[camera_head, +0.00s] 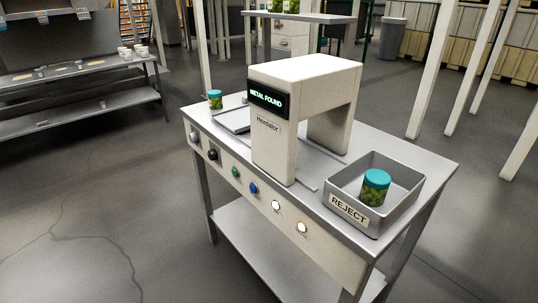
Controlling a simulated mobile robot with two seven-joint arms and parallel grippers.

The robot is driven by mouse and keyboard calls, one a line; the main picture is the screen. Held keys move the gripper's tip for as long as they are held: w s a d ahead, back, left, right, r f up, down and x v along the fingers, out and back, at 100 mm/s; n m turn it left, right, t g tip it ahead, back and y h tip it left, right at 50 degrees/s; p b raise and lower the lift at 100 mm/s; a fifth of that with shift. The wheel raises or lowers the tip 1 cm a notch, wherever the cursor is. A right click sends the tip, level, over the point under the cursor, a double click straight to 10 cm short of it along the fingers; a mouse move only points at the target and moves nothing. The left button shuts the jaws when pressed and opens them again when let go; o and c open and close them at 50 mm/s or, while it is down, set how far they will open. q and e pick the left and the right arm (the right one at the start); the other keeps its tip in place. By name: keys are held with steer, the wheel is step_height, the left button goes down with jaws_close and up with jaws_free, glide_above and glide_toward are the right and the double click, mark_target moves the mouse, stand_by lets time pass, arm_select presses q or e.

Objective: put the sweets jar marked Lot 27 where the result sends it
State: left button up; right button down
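A sweets jar with a teal lid and green sweets (375,190) stands upright inside the grey tray marked REJECT (400,219), at the right end of the steel table. A second similar jar (215,101) stands at the table's far left end. No lot marking can be read on either jar. The white arch-shaped detector (272,145) stands mid-table, and its display (266,99) reads METAL FOUND in green. Neither of my grippers is in view.
The table (441,161) has a front panel with several knobs and buttons, including green (235,172), blue (253,188) and lit white ones (276,206). A raised shelf (300,17) behind holds more jars. A side bench (75,80) stands at left. Floor in front is clear.

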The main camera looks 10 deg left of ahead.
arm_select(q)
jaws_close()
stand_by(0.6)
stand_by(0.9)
